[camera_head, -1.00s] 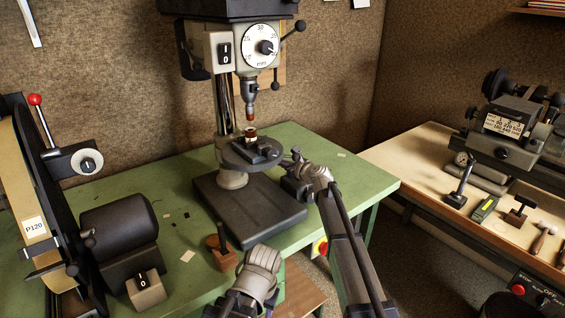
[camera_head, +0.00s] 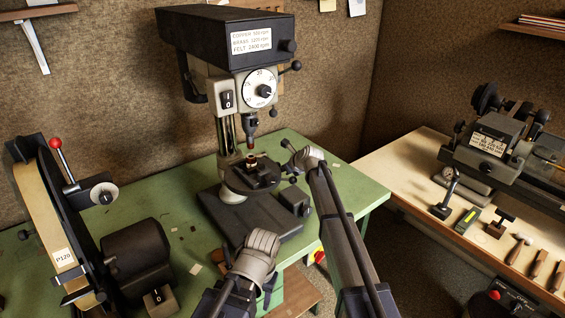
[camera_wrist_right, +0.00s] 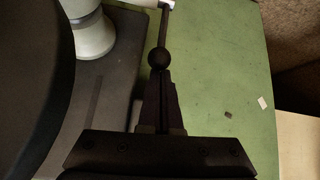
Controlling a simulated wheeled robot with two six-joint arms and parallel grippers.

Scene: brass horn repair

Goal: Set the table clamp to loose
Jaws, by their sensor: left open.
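The table clamp's lever, a thin dark rod with a black ball knob (camera_wrist_right: 159,57), shows in the right wrist view, running up to a pale collar at the top. In that view my right gripper (camera_wrist_right: 160,85) points at the knob, which lies at its fingertips; whether the fingers grip it cannot be told. In the head view my right gripper (camera_head: 288,147) is beyond the right side of the round drill table (camera_head: 238,180); the lever is not clearly visible there. My left gripper (camera_head: 262,240) is open, in front of the drill press base, its fingers mostly hidden.
The drill press (camera_head: 225,45) stands on the green bench (camera_head: 175,215), a small brass part (camera_head: 251,161) on its round table. A belt sander (camera_head: 130,250) is at the left. A wooden bench (camera_head: 400,165) with tools is at the right.

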